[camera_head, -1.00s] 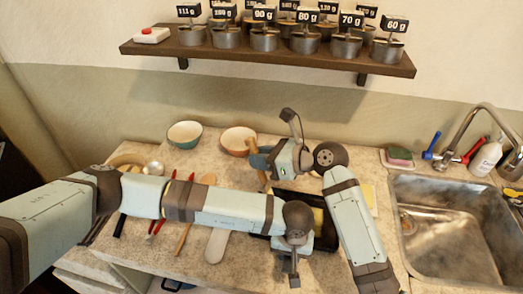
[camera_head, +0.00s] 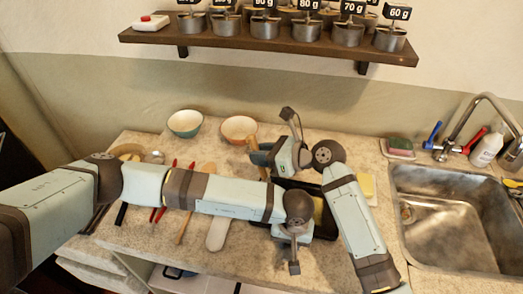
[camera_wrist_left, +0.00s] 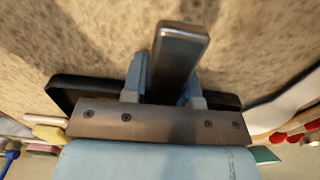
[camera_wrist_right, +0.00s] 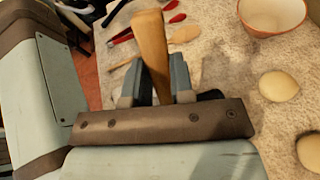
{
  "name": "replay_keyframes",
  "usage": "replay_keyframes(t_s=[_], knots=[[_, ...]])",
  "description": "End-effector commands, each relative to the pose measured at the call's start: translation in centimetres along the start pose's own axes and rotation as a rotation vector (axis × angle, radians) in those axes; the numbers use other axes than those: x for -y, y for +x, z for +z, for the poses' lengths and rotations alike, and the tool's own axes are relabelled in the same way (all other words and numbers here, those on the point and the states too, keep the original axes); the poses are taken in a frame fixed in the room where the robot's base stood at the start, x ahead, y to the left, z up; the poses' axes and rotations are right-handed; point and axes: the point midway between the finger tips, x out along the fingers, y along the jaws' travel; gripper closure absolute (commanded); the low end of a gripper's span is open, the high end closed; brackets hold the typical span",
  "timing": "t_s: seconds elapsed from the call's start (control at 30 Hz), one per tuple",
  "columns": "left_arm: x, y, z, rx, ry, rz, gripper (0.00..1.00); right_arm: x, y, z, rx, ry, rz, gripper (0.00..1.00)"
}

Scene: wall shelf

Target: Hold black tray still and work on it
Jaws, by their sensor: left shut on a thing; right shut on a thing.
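The black tray (camera_head: 262,220) lies on the counter, partly hidden under my arms, with something yellow (camera_head: 318,211) inside it. My left gripper (camera_head: 294,246) is shut at the tray's front side on a dark metal bar (camera_head: 294,267), seen larger in the left wrist view (camera_wrist_left: 177,50). The tray's black rim (camera_wrist_left: 65,92) shows behind the fingers there, and I cannot tell whether the bar is its handle. My right gripper (camera_head: 266,157) is shut on a wooden handle (camera_head: 252,142) above the tray's far left corner. The handle (camera_wrist_right: 151,50) stands up between the fingers; its lower end is hidden.
Two bowls (camera_head: 185,123) (camera_head: 238,129) stand behind left. Red-handled tools and wooden utensils (camera_head: 216,233) lie left of the tray. A sink (camera_head: 450,225) is at the right, with a sponge (camera_head: 399,145) near it. A shelf with weights (camera_head: 265,32) hangs above.

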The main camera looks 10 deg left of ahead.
Motion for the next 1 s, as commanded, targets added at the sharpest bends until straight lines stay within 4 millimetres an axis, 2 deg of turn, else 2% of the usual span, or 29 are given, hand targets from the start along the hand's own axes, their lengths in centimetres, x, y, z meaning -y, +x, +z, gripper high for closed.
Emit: replay_keyframes(t_s=[0.67,1.0], knots=[[0.0,0.0,0.0,0.0,0.0,0.0,1.0,0.6,2.0,-6.0,-0.002,0.002,0.0,1.0],[0.0,0.0,0.0,0.0,0.0,0.0,1.0,1.4,-0.9,-7.2,-0.002,0.0,-0.002,1.0]])
